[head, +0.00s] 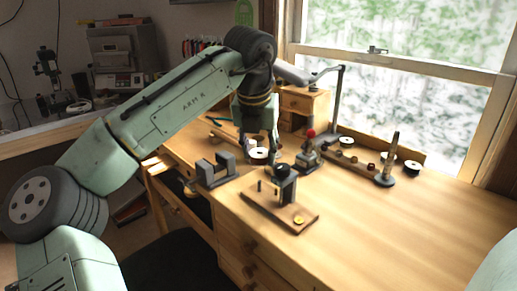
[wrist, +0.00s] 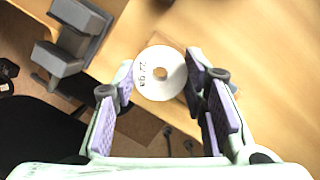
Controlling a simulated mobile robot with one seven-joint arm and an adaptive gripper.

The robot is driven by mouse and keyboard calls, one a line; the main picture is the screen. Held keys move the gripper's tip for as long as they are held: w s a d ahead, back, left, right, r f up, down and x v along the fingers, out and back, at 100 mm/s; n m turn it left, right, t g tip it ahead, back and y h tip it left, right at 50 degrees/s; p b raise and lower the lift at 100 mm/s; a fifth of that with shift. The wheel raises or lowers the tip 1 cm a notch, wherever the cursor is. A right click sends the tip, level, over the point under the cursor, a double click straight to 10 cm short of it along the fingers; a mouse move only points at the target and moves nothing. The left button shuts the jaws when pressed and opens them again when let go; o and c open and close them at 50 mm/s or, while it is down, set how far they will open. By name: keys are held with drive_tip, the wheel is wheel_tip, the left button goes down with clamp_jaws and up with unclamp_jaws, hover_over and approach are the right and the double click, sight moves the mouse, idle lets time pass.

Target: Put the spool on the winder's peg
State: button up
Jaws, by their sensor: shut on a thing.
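A spool with a white round face, a centre hole and a "22 ga" label (wrist: 160,73) sits between my fingertips in the wrist view. In the head view the spool (head: 258,153) shows below my gripper (head: 260,145), which is shut on it. In the wrist view my gripper (wrist: 160,75) has purple pads at the spool's two sides. The winder (head: 268,212) is a wooden board with a dark block, a short dark peg (head: 260,186) and a yellow disc. It stands on the bench, nearer the head camera than the spool. The spool's underside is hidden.
A grey U-shaped stand (head: 215,170) is left of the winder and also shows in the wrist view (wrist: 75,40). A red-topped device (head: 308,150) is close right of my gripper. The bench's right front is clear.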

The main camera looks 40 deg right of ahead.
sight(260, 181)
drive_tip(key=shift+f+b, duration=2.15)
drive_tip(key=shift+b, duration=0.3)
drive_tip(key=shift+r+p, duration=0.1)
drive_tip(key=shift+p, duration=0.55)
drive_tip(key=shift+f+b, duration=0.3)
drive_tip(key=shift+f, duration=1.8)
drive_tip(key=o, duration=1.2)
drive_tip(key=shift+s+r, duration=0.1)
